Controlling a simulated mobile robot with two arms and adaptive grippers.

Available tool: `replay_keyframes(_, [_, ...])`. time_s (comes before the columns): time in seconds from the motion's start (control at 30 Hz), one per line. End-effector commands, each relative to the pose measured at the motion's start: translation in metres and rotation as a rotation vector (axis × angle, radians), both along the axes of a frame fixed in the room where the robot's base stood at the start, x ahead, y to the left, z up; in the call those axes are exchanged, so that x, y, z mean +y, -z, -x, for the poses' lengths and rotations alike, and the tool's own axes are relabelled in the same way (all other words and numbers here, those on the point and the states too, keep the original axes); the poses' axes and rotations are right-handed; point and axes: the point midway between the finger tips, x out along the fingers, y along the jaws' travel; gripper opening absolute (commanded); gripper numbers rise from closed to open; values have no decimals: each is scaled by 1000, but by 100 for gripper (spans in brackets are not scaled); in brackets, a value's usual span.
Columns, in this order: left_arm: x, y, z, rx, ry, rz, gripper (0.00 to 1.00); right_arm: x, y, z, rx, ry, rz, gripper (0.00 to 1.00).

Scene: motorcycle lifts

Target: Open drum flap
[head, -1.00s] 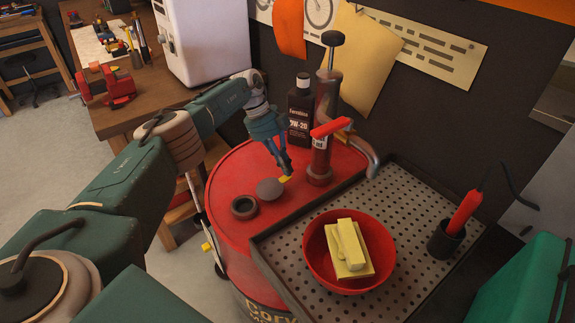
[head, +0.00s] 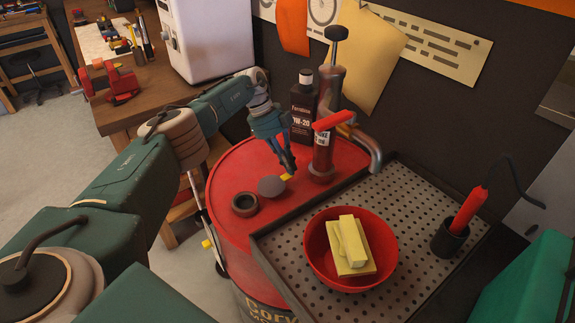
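The red drum (head: 228,218) stands in the middle of the head view. On its top is a dark round opening with a raised rim (head: 245,204). Beside it, to the right, a grey round flap (head: 271,187) stands open, with a small yellow tab (head: 287,177) at its far right side. My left gripper (head: 290,168) points down at the tab; its fingertips are at or just above it, and I cannot tell whether they touch. Its fingers look close together, but the gap between them is too small to judge. My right gripper is not in view.
A red hand pump (head: 323,150) and a dark oil bottle (head: 303,105) stand at the drum's back. A perforated tray (head: 410,215) holds a red bowl (head: 316,262) with yellow blocks and a dark cup (head: 449,240). A wooden bench (head: 160,85) is behind my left arm.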

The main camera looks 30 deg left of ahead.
Motion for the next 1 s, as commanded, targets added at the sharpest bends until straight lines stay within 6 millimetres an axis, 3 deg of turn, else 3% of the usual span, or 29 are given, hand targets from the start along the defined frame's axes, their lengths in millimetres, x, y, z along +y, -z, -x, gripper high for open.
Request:
replay_keyframes(0.03, [-5,12,3,10,7,-3,19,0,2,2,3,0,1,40])
replay_keyframes(1.0, [3,1,3,8,-2,-3,19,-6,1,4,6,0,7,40])
